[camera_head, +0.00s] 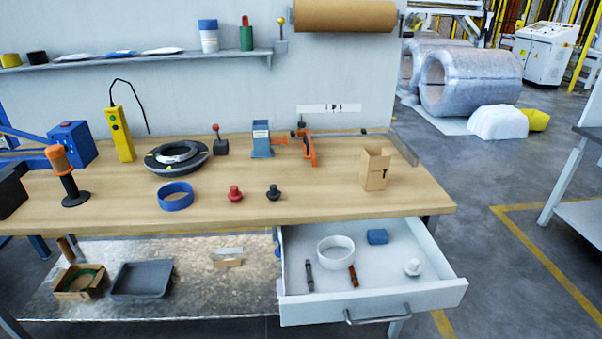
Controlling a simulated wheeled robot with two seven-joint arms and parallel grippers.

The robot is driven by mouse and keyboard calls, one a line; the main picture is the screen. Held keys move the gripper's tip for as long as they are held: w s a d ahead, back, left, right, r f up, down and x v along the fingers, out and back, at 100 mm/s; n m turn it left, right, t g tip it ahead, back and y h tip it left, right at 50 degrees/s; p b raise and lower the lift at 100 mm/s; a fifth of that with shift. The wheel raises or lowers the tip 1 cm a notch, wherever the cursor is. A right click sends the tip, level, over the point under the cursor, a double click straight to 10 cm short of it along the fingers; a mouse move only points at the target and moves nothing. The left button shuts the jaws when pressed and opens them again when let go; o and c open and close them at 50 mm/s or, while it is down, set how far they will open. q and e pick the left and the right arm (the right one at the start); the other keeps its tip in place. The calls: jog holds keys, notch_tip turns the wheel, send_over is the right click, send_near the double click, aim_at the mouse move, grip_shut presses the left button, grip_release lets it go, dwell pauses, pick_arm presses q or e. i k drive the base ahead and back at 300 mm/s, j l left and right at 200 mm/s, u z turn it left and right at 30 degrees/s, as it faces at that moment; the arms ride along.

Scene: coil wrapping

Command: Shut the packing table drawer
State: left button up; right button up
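The packing table (320,200) has a light wooden top and stands in front of me. Its white drawer (455,290) is pulled out below the top at the right. A grey bar handle (378,317) sits on the drawer front. Inside the drawer lie a white tape roll (336,250), a blue block (377,237), a dark pen-like item (309,275), a red-brown item (353,276) and a small white knobbed item (412,267). Neither of my grippers shows in the head view.
A cardboard box (374,169), a blue ring (175,196) and several tools stand on the table top. A lower shelf (200,290) holds a grey tray (141,279). Open floor (490,250) lies right of the drawer, before another table (575,205).

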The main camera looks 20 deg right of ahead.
aim_at(385, 288)
jog(key=z, duration=1.2)
